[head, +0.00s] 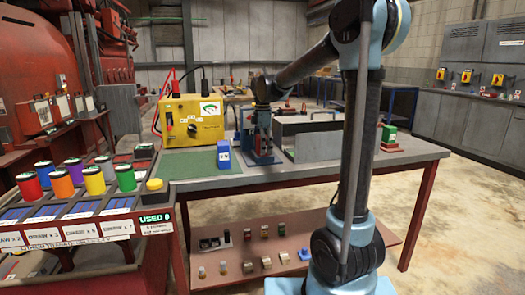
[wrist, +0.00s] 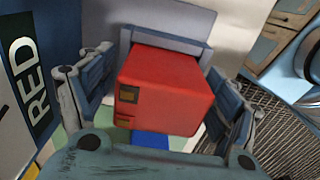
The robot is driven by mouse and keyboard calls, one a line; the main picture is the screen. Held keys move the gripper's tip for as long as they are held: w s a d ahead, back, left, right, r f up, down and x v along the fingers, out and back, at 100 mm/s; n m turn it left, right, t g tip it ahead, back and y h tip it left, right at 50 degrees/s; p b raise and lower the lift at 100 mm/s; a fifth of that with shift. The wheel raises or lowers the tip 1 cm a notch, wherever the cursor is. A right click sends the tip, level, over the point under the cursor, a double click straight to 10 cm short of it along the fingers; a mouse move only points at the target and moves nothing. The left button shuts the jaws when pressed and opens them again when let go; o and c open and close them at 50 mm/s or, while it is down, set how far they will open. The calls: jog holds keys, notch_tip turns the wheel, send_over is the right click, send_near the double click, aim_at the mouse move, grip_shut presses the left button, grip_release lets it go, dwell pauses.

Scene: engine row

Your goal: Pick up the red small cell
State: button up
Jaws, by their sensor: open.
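The red small cell (wrist: 165,90) shows in the wrist view as a red block with a small brownish patch on its near face. My gripper (wrist: 165,85) is open, with one finger on each side of the block. I cannot tell whether either finger touches it. In the head view my gripper (head: 260,142) points down over the workbench, between the yellow meter and a grey open box. The cell is mostly hidden there by the gripper and stand.
The workbench (head: 300,176) also carries a yellow meter (head: 192,120), a blue block (head: 224,154), the grey box (head: 322,142) and a green block (head: 389,134). A rack of coloured cylinders (head: 95,184) stands at left. A lower shelf (head: 330,232) holds small parts.

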grip_shut()
